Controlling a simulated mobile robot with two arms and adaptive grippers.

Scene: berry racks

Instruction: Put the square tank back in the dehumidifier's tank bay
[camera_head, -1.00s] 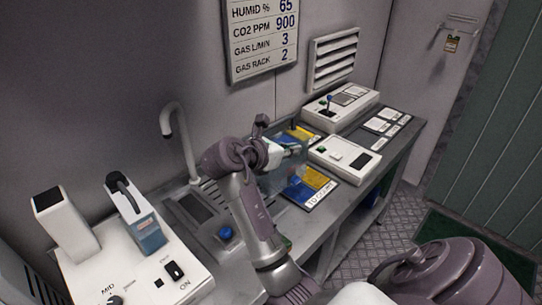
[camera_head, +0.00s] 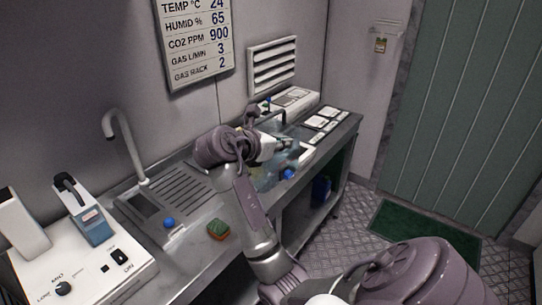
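My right gripper (camera_head: 288,146) is at the middle of the view, above the bench. It seems shut on the square tank (camera_head: 264,178), a clear bluish box that hangs at and below the fingers. The fingertips and their contact with the tank are partly hidden and small. A blue round piece (camera_head: 288,174) shows at the tank; I cannot tell whether it belongs to it. No dehumidifier or tank bay can be made out for certain. My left gripper is not in view.
A white unit (camera_head: 85,270) with a dial, switch and black-handled blue part stands at the left. The bench has a sink (camera_head: 140,205), curved tap (camera_head: 125,140), blue knob (camera_head: 169,223) and sponge (camera_head: 218,229). White devices (camera_head: 296,98) stand at the back. Floor (camera_head: 335,235) is open at right.

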